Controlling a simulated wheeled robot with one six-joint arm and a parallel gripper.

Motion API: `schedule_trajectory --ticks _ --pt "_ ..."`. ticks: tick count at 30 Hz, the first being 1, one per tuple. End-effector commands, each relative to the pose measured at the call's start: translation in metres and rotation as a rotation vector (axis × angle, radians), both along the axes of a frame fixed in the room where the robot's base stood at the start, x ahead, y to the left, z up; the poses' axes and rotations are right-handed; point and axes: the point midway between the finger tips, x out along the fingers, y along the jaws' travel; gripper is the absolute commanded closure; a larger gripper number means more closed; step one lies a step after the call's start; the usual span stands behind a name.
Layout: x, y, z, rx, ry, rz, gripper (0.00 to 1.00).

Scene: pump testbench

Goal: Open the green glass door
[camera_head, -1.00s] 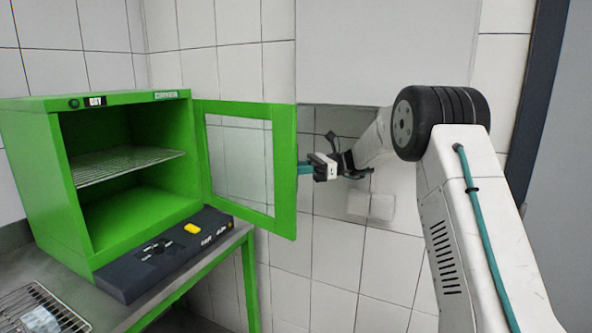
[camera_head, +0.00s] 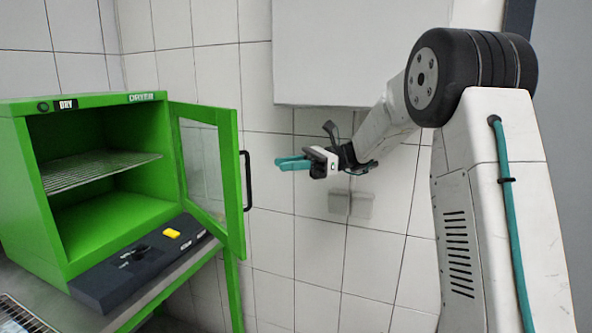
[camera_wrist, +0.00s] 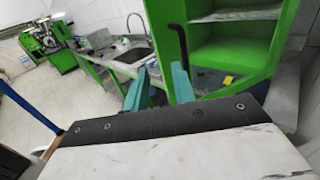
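The green-framed glass door (camera_head: 232,190) stands open, hinged at the right side of the green drying cabinet (camera_head: 45,200). Its black bar handle (camera_head: 248,180) projects from the outer face near the free edge. The wrist view also shows the green door (camera_wrist: 160,30) nearly edge-on and the handle (camera_wrist: 182,45). My gripper (camera_head: 278,163) is right of the door, apart from the handle and empty. Its teal fingers point left, and in the wrist view the fingertips (camera_wrist: 157,80) have a gap between them.
The cabinet's wire shelf (camera_head: 95,170) and dark control panel with a yellow button (camera_head: 172,233) show at the left. A white wall box (camera_head: 350,55) hangs above my gripper. The wrist view shows a bench with a sink (camera_wrist: 132,55). Tiled wall is behind.

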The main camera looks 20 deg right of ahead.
Motion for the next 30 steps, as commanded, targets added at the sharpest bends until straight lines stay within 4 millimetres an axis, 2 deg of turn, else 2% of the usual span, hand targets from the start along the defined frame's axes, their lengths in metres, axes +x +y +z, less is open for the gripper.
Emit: schedule_trajectory --ticks 3,9,20,21,24,26,29,30 --pt "-0.026 0.004 0.003 -0.001 0.000 0.003 0.74" --pt "-0.052 0.006 0.004 0.000 0.000 0.004 0.74" --pt "-0.058 0.005 0.004 0.000 0.000 0.003 0.74" --pt "-0.058 0.005 0.005 0.000 0.000 0.003 0.77" --pt "-0.062 0.008 0.005 -0.013 -0.007 0.009 1.00" --pt "-0.069 0.014 0.006 -0.043 -0.025 0.022 1.00" --pt "-0.095 0.032 0.005 -0.143 -0.087 0.068 1.00" --pt "-0.111 0.042 0.004 -0.200 -0.125 0.097 1.00"
